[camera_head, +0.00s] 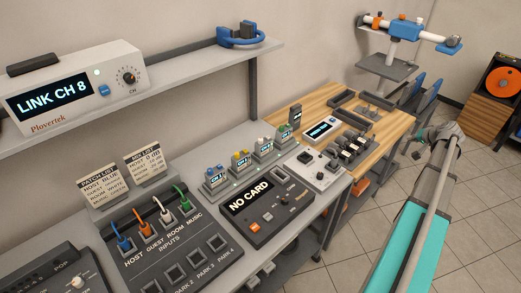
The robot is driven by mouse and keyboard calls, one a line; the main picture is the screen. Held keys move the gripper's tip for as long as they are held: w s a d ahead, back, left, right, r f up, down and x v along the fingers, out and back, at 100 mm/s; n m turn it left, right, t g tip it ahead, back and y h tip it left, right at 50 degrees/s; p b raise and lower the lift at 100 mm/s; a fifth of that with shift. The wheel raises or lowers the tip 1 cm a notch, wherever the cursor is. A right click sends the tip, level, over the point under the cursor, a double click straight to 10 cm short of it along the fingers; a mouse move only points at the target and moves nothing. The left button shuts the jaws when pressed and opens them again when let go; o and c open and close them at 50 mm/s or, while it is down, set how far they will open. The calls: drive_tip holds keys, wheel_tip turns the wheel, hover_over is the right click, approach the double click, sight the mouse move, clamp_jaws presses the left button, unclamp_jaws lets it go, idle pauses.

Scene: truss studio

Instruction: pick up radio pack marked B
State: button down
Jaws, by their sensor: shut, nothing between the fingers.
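Several small radio packs stand in a row on the grey bench, with coloured tops and small lit screens: one with a blue top (215,181), one with a yellow top (241,165), one with a white top (263,150) and one with a green top (285,137). Their letters are too small to read, so I cannot tell which is marked B. A dark upright unit (295,116) stands behind them, also unreadable. My gripper (413,143) shows small at the end of my arm on the right, shut and empty, beyond the wooden bench's right edge and well apart from the packs.
A black "NO CARD" console (257,212) and a patch panel (172,246) with coloured cables sit in front of the packs. A shelf (170,70) with a "LINK CH 8" receiver (70,86) overhangs the back. The wooden bench (362,153) holds dark trays. Tiled floor is open at right.

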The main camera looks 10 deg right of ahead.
drive_tip(key=w+a+f+n+g+y, duration=0.2)
drive_tip(key=w+a, duration=0.1)
drive_tip(key=a, duration=1.3)
drive_tip(key=s+a+f+n+g, duration=0.1)
drive_tip(key=s+a, duration=0.1)
drive_tip(key=a, duration=0.8)
drive_tip(key=s+a+f+n+g, duration=0.1)
drive_tip(key=s+a+n+g, duration=0.1)
drive_tip(key=a, duration=0.8)
drive_tip(key=s+a+f+n+g, duration=0.1)
drive_tip(key=s+a+n+g, duration=0.1)
drive_tip(key=a, duration=0.8)
drive_tip(key=shift+f, duration=0.1)
drive_tip(key=s+a, duration=0.2)
drive_tip(key=a, duration=0.1)
drive_tip(key=s+a+n+g+h, duration=0.1)
drive_tip(key=s+a, duration=0.2)
drive_tip(key=a, duration=0.1)
drive_tip(key=s+a+n+g, duration=0.1)
drive_tip(key=s+a, duration=0.2)
drive_tip(key=shift+a+f+h, duration=0.25)
drive_tip(key=shift+a+h, duration=0.05)
drive_tip(key=shift+h, duration=0.1)
